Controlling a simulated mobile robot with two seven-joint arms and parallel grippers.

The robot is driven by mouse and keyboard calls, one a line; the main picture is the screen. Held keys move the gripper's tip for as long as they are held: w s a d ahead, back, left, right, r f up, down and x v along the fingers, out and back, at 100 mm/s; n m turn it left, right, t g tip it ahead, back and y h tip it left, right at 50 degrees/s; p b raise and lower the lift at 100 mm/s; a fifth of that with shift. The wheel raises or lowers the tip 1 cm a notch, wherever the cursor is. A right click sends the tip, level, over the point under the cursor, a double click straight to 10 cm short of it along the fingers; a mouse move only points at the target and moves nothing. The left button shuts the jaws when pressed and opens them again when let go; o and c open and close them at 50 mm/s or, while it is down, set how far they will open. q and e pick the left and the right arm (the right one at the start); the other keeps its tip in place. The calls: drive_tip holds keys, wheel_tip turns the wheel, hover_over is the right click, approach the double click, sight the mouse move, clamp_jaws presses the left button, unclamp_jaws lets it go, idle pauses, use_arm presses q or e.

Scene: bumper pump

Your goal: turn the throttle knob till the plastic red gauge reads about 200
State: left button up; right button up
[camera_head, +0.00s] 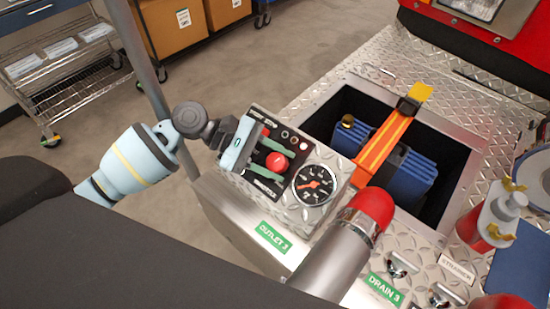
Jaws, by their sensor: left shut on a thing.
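The red throttle knob (277,162) sits on the black control panel near the middle of the head view. My left gripper (274,161) reaches it from the left, with one green finger on either side, shut on the knob. The round gauge (315,185) is just right of the knob, with a black face, pale marks and an orange-red needle. Its numbers are too small to read surely. My right gripper is not in view.
A silver pipe with a red end (369,207) stands in front of the gauge. An open bay (345,108) with blue contents and an orange strap (382,146) lies right. A red-and-white valve (492,222) stands at far right. A wire cart (75,85) is at upper left.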

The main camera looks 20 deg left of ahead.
sight(277, 159)
use_arm(q)
drive_tip(key=shift+w+r, duration=0.1)
drive_tip(key=shift+r, duration=0.05)
idle(0.3)
drive_tip(key=o, duration=1)
drive_tip(key=shift+c, duration=0.2)
drive_tip(key=shift+r, duration=0.45)
wheel_tip(277, 159, up, 3)
drive_tip(key=shift+p, duration=0.3)
drive_tip(key=s+d, duration=0.2)
drive_tip(key=s, duration=0.5)
drive_tip(key=s+d+r+p, duration=0.1)
drive_tip(key=s+d, duration=0.1)
drive_tip(key=s, duration=0.6)
drive_tip(key=shift+s+d, duration=0.25)
drive_tip(key=shift+d, duration=0.05)
